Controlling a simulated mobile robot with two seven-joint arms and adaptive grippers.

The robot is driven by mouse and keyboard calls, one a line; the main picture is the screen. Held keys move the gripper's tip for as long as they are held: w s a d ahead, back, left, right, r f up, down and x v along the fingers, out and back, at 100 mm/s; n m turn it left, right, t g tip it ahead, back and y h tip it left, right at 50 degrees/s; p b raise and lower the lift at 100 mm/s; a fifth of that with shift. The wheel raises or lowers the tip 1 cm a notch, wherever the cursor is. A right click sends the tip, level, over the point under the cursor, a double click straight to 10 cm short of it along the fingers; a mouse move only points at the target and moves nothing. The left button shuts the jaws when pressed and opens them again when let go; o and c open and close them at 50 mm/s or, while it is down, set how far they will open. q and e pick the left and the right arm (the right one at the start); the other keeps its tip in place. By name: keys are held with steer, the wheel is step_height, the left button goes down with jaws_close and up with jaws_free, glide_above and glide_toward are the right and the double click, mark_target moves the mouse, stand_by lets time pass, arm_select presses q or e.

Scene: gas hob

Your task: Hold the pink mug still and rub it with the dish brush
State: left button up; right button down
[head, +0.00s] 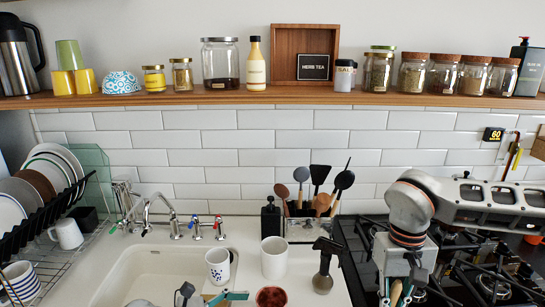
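I cannot make out a pink mug for certain. A round red-topped item (271,297) is cut off by the bottom edge, and I cannot tell whether it is a mug. No dish brush shows clearly; a dark upright tool (323,268) stands on the counter left of the hob. My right gripper (402,294) points down over the hob's left part, with its fingers apart. A wooden handle shows between them, but I cannot tell whether they touch it.
A speckled white mug (217,266) and a plain white canister (274,258) stand between the sink (150,262) and hob (465,262). A utensil holder (298,228) is behind. A dish rack (75,258) is at left; a jar shelf (215,97) runs above.

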arm_select(q)
steer(key=shift+b+x, duration=0.35)
steer(key=shift+x, duration=2.45)
arm_select(e)
steer(key=shift+f, duration=0.45)
arm_select(q)
steer(key=c, duration=0.8)
steer(key=shift+o, duration=0.2)
